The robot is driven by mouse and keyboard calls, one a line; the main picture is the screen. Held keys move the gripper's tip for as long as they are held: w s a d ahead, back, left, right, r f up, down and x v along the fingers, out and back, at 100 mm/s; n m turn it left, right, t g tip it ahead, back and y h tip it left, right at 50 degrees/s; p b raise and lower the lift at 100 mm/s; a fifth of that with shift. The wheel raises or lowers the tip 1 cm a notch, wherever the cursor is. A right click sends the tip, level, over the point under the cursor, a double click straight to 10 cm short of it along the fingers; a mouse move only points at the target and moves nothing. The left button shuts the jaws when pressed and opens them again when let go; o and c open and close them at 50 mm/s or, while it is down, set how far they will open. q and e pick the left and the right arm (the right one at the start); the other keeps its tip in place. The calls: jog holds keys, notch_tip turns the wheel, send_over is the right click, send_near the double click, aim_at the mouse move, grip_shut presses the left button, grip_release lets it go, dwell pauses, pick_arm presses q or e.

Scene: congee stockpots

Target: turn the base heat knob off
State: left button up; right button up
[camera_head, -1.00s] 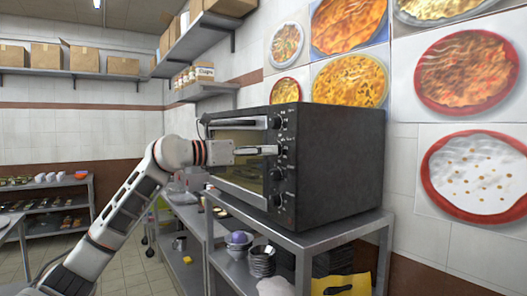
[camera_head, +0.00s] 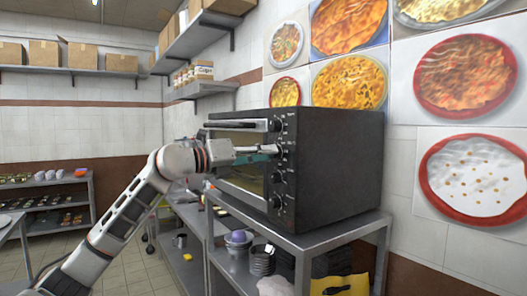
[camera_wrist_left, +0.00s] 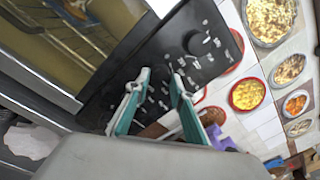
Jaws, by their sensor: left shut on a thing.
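A black countertop oven (camera_head: 335,160) stands on a metal shelf unit, with a column of dark knobs on the right side of its front. My left gripper (camera_head: 274,149) reaches in from the left and is shut on the second knob from the top, which its fingers mostly hide. In the left wrist view, the teal-edged fingers of my left gripper (camera_wrist_left: 158,78) reach to the black control panel (camera_wrist_left: 205,65), which has white markings. Another dark knob (camera_wrist_left: 197,42) shows beyond the fingertips. I cannot read which knob is the base heat one. My right gripper is not in view.
The oven's glass door (camera_head: 240,178) and its handle (camera_head: 238,125) lie left of the knobs, close to my left gripper. Bowls (camera_head: 262,260) stand on the shelf below. Wall shelves with boxes (camera_head: 120,63) are behind.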

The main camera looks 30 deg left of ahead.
pick_arm(q)
jog(key=n+p, duration=0.3)
jog(key=n, duration=0.6)
jog(key=n+y+p, duration=0.1)
jog(key=n+p, duration=0.3)
jog(key=n, duration=0.5)
jog(key=shift+r+n+t, duration=0.1)
jog(key=shift+n+t, duration=0.2)
jog(key=shift+t, duration=0.1)
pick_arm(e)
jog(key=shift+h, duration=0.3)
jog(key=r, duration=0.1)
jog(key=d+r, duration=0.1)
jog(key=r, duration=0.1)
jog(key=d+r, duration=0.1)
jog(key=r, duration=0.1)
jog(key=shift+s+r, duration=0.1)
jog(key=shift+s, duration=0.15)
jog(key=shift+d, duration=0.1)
pick_arm(q)
jog(key=o, duration=1.1)
